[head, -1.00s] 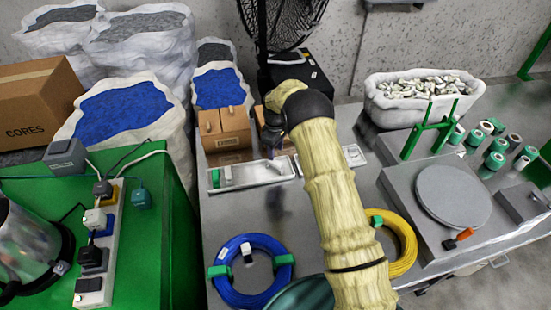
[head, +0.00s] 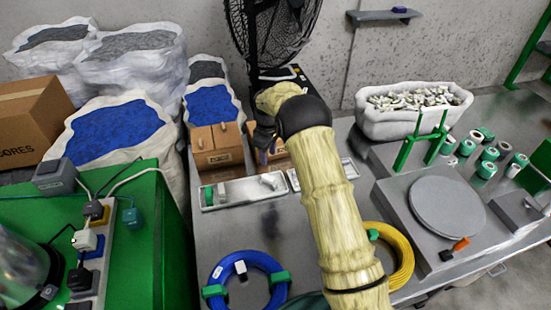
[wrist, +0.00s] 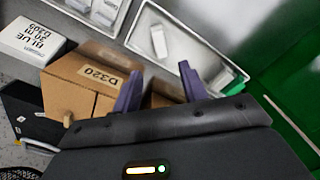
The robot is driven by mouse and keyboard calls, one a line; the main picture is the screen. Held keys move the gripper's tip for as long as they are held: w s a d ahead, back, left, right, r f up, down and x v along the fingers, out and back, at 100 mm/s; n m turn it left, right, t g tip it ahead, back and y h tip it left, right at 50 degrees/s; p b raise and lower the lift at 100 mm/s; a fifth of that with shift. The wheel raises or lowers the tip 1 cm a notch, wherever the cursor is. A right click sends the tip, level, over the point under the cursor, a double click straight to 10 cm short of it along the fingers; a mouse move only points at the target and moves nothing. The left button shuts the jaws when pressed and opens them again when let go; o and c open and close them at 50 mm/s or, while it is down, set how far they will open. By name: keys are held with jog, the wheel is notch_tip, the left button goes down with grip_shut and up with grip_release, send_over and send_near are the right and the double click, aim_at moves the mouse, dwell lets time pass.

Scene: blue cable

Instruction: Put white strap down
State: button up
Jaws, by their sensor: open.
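A small white strap (wrist: 158,41) lies in a shallow grey-white tray (wrist: 196,44), near one end, in the wrist view. In the head view the strap (head: 270,181) lies at the right end of the tray (head: 240,200). My gripper (wrist: 158,86) is open, its two purple fingers apart with nothing between them. The strap is beyond the fingertips and clear of them. In the head view my gripper (head: 263,157) is beside the cardboard boxes, behind the tray; its fingers are partly hidden.
Cardboard boxes (head: 215,146) stand behind the tray. A second tray (head: 322,176) is partly behind my arm. A blue cable coil (head: 258,262) and a yellow coil (head: 403,254) lie in front. A grey turntable (head: 447,200) stands right. The metal table between tray and coils is clear.

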jog(key=s+d+r+m+t, duration=0.1)
jog(key=s+d+r+m, duration=0.3)
jog(key=s, duration=0.3)
jog(key=s+d+r+m, duration=0.2)
jog(key=s+d+r, duration=0.2)
jog(key=s+r, duration=0.2)
jog(key=s+d+r+m, duration=0.1)
jog(key=s+d+m, duration=0.1)
jog(key=s, duration=0.8)
jog(key=s+d+r+m+t, duration=0.1)
jog(key=s+d+m, duration=0.2)
jog(key=s, duration=0.7)
jog(key=shift+r+t, duration=0.2)
jog(key=shift+t, duration=0.1)
